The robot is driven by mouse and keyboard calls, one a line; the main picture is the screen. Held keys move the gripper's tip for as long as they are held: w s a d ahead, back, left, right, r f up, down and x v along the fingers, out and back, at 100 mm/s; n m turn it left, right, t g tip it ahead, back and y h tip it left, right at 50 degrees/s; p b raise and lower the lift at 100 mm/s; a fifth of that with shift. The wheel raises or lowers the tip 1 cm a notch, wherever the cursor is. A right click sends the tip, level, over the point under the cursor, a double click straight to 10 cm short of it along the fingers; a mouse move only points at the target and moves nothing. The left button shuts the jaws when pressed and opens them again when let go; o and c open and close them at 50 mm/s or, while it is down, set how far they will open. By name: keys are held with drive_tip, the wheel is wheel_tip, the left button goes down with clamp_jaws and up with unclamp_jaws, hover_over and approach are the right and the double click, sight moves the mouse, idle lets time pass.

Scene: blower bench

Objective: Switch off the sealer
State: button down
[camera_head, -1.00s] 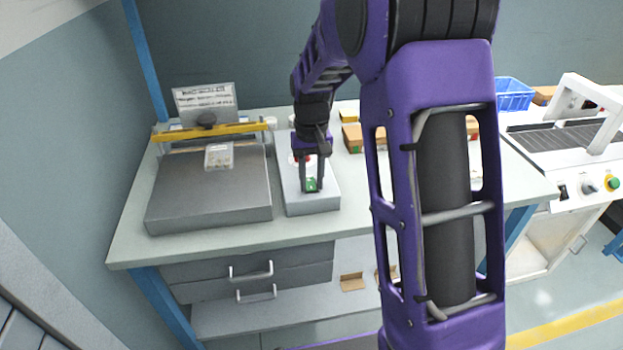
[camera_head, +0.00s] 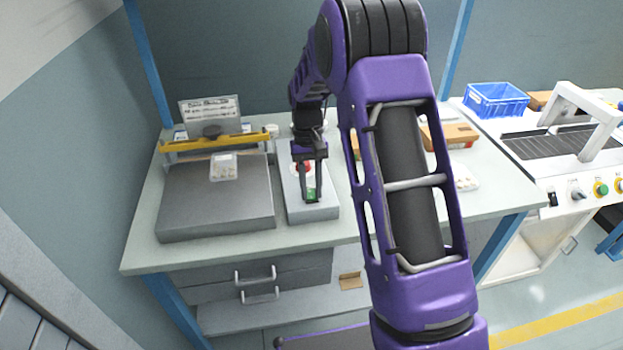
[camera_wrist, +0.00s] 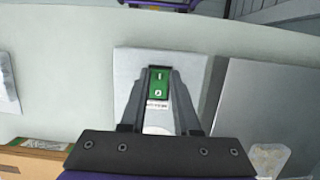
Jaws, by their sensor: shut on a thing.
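The sealer, a dark grey flat bed (camera_head: 215,205) with a yellow bar (camera_head: 215,142) across its back, stands on the left of the bench. Right of it is a light grey control box (camera_head: 318,213) with a green switch (camera_head: 312,193) near its front and a red part (camera_head: 303,168) behind. My gripper (camera_head: 311,199) points down at the box, its fingers shut on the green switch. In the wrist view, my gripper (camera_wrist: 158,72) has a finger on each side of the green switch (camera_wrist: 158,86), with a small white label below it. The fingers partly hide the switch's sides.
A sign (camera_head: 210,110) stands behind the sealer, and a small clear packet (camera_head: 224,168) lies on its bed. Brown cartons (camera_head: 455,133) are right of my arm. A white conveyor machine (camera_head: 560,195) and a blue crate (camera_head: 497,100) are at right. The bench's front strip is clear.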

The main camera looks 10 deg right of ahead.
drive_tip(key=shift+w, duration=0.1)
drive_tip(key=c, duration=0.6)
unclamp_jaws()
drive_tip(key=shift+c, duration=0.2)
drive_tip(key=p+v, duration=0.1)
drive_tip(key=v, duration=1.6)
drive_tip(key=shift+r+p, duration=0.2)
drive_tip(key=shift+p, duration=0.2)
drive_tip(key=shift+w+r, duration=0.1)
drive_tip(key=shift+w, duration=0.1)
